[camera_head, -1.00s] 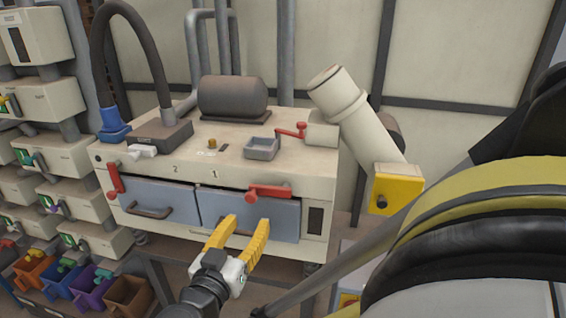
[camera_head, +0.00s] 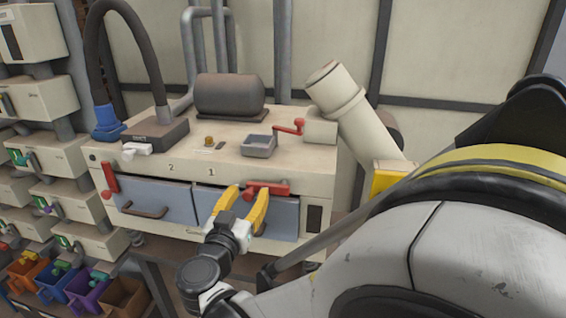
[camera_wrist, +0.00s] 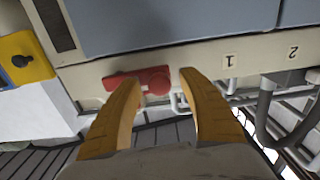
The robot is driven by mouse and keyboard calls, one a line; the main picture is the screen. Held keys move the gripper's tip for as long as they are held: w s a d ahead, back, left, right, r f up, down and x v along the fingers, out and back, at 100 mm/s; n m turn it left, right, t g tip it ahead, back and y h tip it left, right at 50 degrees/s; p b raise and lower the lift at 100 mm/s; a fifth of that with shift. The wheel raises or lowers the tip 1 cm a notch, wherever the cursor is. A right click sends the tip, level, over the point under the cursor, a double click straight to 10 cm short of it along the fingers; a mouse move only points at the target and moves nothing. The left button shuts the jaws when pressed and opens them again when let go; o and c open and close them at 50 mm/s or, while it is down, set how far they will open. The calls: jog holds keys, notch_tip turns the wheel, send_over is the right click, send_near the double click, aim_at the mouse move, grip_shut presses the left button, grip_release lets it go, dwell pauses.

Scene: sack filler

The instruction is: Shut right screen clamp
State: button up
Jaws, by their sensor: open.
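My gripper (camera_head: 246,199) is open with two yellow fingers, pointing up at the clamp's left part. In the wrist view, which looks upside down, the red clamp (camera_wrist: 140,80) shows beyond and between the fingertips (camera_wrist: 160,84). I cannot tell whether a finger touches it. The left clamp (camera_head: 109,177) is a red handle standing upright beside the left drawer (camera_head: 165,198).
A grey tray (camera_head: 258,147), a red crank (camera_head: 289,127) and a dark cylinder (camera_head: 231,97) are on the machine top. A slanted pale tube with a yellow box (camera_head: 389,180) stands at right. Coloured bins (camera_head: 88,288) are at lower left.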

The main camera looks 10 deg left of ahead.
grip_shut()
